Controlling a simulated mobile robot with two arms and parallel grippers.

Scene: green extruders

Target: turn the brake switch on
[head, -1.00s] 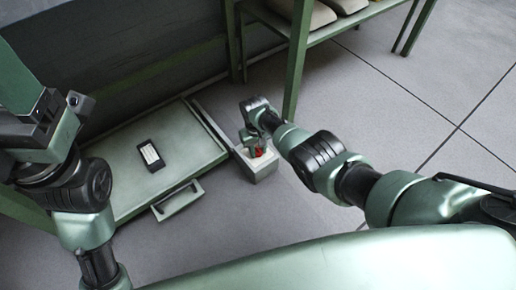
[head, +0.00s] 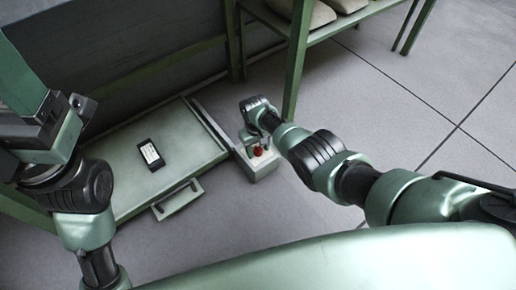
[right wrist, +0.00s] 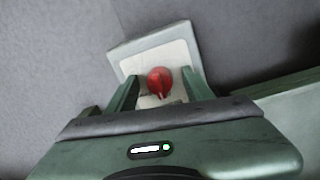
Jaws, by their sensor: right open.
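The brake switch is a small light grey box (head: 264,170) with a red knob (head: 258,151) on top, beside the green panel's right edge in the head view. A small green spot shows next to the knob. In the right wrist view the red knob (right wrist: 159,82) sits on a pale plate on the box (right wrist: 127,50). My right gripper (right wrist: 157,90) is open, with one finger on each side of the knob; contact cannot be told. In the head view the right gripper (head: 253,137) is partly hidden by its own arm. My left arm is at the left; its fingertips are not visible.
A green panel (head: 190,150) with a handle (head: 178,201) and a black-and-white card-like object (head: 151,155) lies left of the box. A green shelf frame (head: 297,60) with beige sacks (head: 310,16) stands behind.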

